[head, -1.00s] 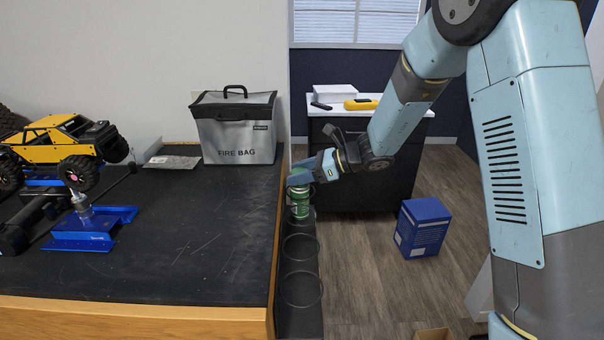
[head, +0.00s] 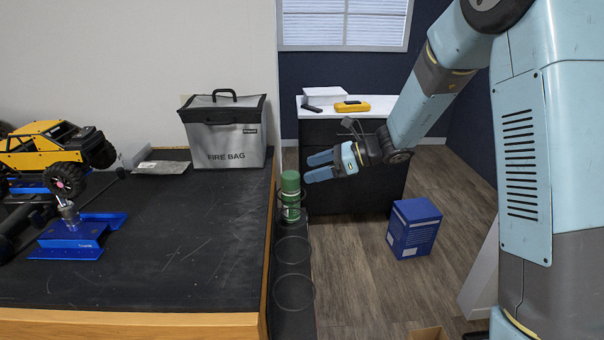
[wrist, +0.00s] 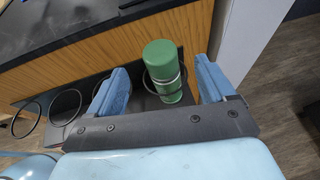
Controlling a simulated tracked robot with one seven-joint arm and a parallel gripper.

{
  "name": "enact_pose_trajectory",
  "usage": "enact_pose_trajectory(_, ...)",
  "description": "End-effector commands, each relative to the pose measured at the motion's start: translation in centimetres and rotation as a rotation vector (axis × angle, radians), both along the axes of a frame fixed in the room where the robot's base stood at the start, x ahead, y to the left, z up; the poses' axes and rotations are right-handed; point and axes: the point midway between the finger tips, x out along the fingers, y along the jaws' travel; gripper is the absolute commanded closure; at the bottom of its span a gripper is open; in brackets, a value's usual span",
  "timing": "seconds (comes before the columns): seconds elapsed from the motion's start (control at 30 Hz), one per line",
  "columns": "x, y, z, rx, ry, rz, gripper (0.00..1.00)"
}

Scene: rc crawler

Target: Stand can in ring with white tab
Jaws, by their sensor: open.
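The green can (head: 290,195) stands upright in the farthest ring of the rack along the bench's right side. In the wrist view the can (wrist: 163,70) has a dark ring (wrist: 165,88) around its lower part. My gripper (head: 309,168) is open and empty, just right of the can and apart from it. In the wrist view its fingers (wrist: 160,72) show to either side of the can, with gaps. I cannot make out a white tab on any ring.
The black-topped bench (head: 190,240) holds a grey fire bag (head: 225,135), a yellow model truck (head: 50,150) and a blue stand (head: 75,240). A dark cabinet (head: 345,180) stands behind my gripper. A blue box (head: 413,228) is on the floor, with clear floor around it.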

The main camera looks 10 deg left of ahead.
Motion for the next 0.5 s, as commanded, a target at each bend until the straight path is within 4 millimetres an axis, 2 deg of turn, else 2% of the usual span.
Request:
enact_pose_trajectory(0.03,0.1,-0.9,0.4,0.000,-0.001,-0.003,0.17)
enact_pose_trajectory(0.2,0.3,-3.0,1.2,0.000,-0.001,-0.001,0.17)
enact_pose_trajectory(0.5,0.3,-4.1,1.7,0.000,-0.001,0.001,0.17)
